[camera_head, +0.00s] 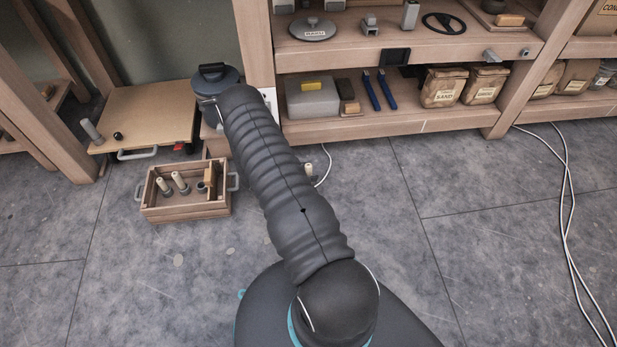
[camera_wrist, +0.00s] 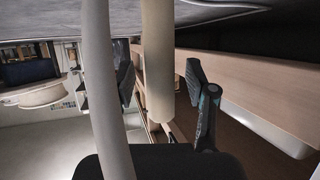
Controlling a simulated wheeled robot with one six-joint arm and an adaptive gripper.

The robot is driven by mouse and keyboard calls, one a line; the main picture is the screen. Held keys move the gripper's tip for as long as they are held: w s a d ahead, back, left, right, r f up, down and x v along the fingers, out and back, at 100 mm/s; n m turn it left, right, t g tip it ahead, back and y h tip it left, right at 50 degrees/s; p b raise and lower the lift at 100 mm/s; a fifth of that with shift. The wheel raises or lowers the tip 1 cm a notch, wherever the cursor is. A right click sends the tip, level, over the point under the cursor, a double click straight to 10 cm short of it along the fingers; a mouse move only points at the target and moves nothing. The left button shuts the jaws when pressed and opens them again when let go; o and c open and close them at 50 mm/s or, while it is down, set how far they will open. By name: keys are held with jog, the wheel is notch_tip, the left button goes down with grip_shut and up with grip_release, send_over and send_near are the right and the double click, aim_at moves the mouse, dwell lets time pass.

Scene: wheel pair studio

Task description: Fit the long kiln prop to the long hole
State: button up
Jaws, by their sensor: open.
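In the wrist view my gripper (camera_wrist: 160,72) is open, one dark finger on each side of a tan cylinder (camera_wrist: 157,40). The cylinder's rounded end shows between the fingers; I see no firm grip. A paler long rod (camera_wrist: 103,100) crosses the view left of it, nearer the camera. I cannot tell which is the long kiln prop. In the head view my gripper is hidden behind my arm. A wooden crate (camera_head: 188,210) on the floor holds short props, including a cream-topped one (camera_head: 180,182). No long hole can be made out.
A wooden board (camera_head: 150,118) at the left bears a grey cylinder (camera_head: 91,131) and a black knob (camera_head: 118,135). A shelf unit (camera_head: 400,50) with bags and tools stands behind. Cables (camera_head: 565,190) lie at the right. The floor (camera_head: 460,250) at front right is mostly clear.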

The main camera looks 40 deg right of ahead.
aim_at(309, 168)
jog(key=shift+d, duration=0.1)
grip_shut()
dwell(0.3)
jog(key=shift+r, duration=0.55)
jog(key=r, duration=0.2)
jog(key=s+r, duration=0.1)
jog(key=r, duration=0.1)
jog(key=shift+a+p, duration=0.3)
jog(key=shift+p, duration=0.1)
jog(key=s+a+r+p, duration=0.1)
jog(key=s+a+r, duration=0.3)
jog(key=s, duration=0.5)
jog(key=shift+s+a+r, duration=0.25)
jog(key=shift+a+r, duration=0.05)
jog(key=shift+r, duration=0.65)
